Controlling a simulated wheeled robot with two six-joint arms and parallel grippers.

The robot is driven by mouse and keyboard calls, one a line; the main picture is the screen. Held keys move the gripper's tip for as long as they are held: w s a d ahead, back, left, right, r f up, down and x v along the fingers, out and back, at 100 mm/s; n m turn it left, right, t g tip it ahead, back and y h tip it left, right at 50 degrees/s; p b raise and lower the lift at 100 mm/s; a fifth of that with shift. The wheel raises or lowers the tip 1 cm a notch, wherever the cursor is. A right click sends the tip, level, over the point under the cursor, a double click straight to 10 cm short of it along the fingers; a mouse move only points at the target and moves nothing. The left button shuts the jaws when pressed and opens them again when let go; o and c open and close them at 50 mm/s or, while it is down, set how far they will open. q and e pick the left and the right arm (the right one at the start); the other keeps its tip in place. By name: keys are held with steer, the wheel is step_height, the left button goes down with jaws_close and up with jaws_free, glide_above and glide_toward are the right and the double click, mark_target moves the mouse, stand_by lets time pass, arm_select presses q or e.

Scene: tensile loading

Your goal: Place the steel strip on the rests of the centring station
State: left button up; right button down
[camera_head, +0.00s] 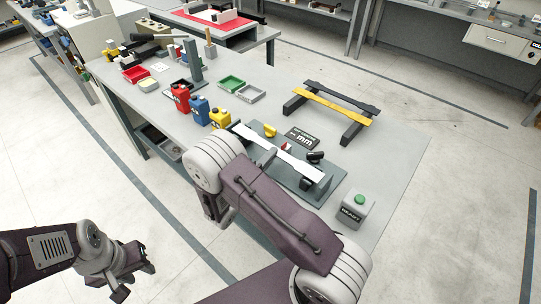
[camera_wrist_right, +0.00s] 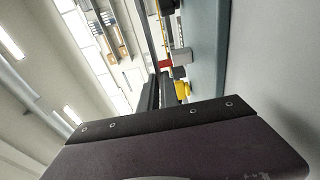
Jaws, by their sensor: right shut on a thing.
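The steel strip (camera_head: 262,143) is a long, pale, bright bar with wider ends. In the head view it lies along the centring station (camera_head: 300,189), a grey-blue plate with a yellow knob (camera_head: 269,131) and a black knob (camera_head: 315,157). I cannot tell whether the strip touches the rests. In the right wrist view the right gripper (camera_wrist_right: 153,92) is shut on the strip (camera_wrist_right: 147,35), seen nearly edge-on, beside the station plate (camera_wrist_right: 206,45). My left gripper (camera_head: 132,280) is open and empty, away from the table.
Red, blue and yellow bottles (camera_head: 199,110) stand left of the station. A rack with a yellow bar (camera_head: 335,106) and a dark bar is behind it. A box with a green button (camera_head: 357,208) stands at the near right.

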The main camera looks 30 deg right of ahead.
steer(key=shift+f+b, duration=0.45)
steer(key=shift+f, duration=0.05)
steer(key=c, duration=1.6)
jaws_free()
steer(key=shift+r, duration=0.1)
steer(key=shift+c, duration=0.2)
steer(key=shift+o, duration=0.6)
steer(key=b+v, duration=0.1)
steer(key=v, duration=0.8)
steer(key=shift+a+b, duration=0.1)
steer(key=shift+b, duration=0.25)
